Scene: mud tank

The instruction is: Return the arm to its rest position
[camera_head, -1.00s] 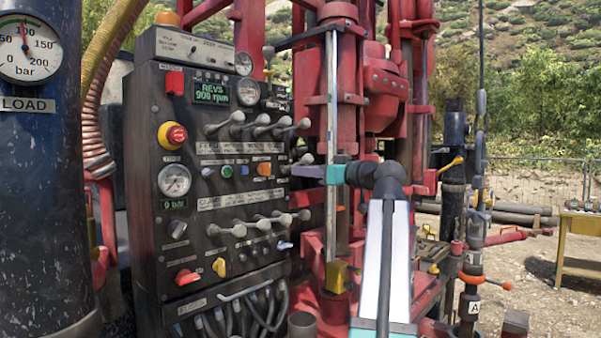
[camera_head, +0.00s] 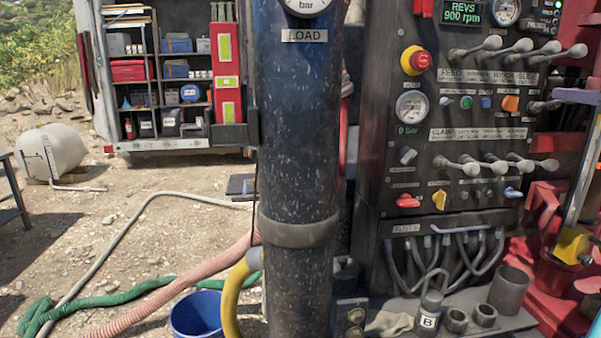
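My arm is almost wholly out of the picture past the right edge. Only the purple tip of my gripper (camera_head: 577,97) shows there, beside the right end of the control panel (camera_head: 375,205). It is near a grey lever and in front of the red rig. The rest of my gripper is cut off, so I cannot tell whether it is open or shut, or whether it holds anything.
A dark blue column (camera_head: 298,160) stands close in front. A blue bucket (camera_head: 197,315), a yellow hose (camera_head: 232,295), a green hose (camera_head: 95,303) and a pink hose (camera_head: 185,290) lie to its left. A shelved container (camera_head: 190,147) and a white tank (camera_head: 63,150) stand behind on gravel.

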